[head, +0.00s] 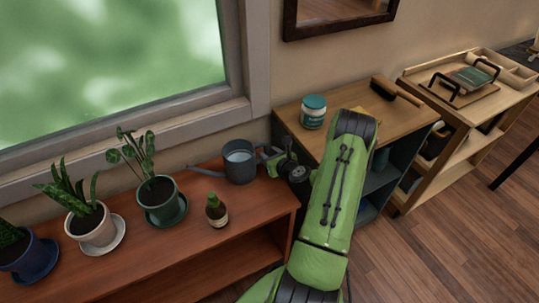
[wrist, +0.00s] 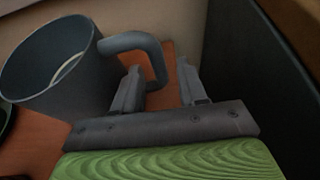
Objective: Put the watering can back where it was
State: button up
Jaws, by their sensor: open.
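The blue-grey watering can (head: 240,163) stands upright at the right end of the reddish wooden bench, its spout pointing left. In the wrist view the can (wrist: 60,75) is at the left, with its handle (wrist: 157,62) reaching right. My gripper (head: 268,156) is at the can's right side in the head view. In the wrist view my gripper (wrist: 158,82) is open, and the outer part of the handle appears between its two fingers. I cannot tell whether either finger touches it.
The bench (head: 262,196) also holds a small brown bottle (head: 216,211), a plant in a green pot (head: 159,196) and a plant in a white pot (head: 93,226). A dark cabinet with a wooden top (head: 345,100) stands close on the right, bearing a teal-lidded jar (head: 313,112).

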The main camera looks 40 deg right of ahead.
jog(key=shift+r, duration=0.1)
jog(key=shift+s+r, duration=0.15)
jog(key=shift+s, duration=0.1)
jog(key=p+v, duration=0.1)
jog(key=v, duration=1)
jog(key=w+a+r+n+g+y, duration=0.25)
jog(key=a+r+n+y, duration=0.2)
jog(key=a+n, duration=0.75)
jog(key=w+a+r+n+g+y, duration=0.1)
jog(key=a+r+n+g+y, duration=0.4)
jog(key=a+n, duration=0.7)
jog(key=s+a+r+n+h, duration=0.4)
jog(key=s+r+n+h, duration=0.2)
jog(key=s+r+n, duration=0.6)
jog(key=s+n, duration=0.3)
jog(key=s, duration=0.1)
jog(key=shift+s+r, duration=0.2)
jog(key=shift+r, duration=0.15)
jog(key=shift+a, duration=0.1)
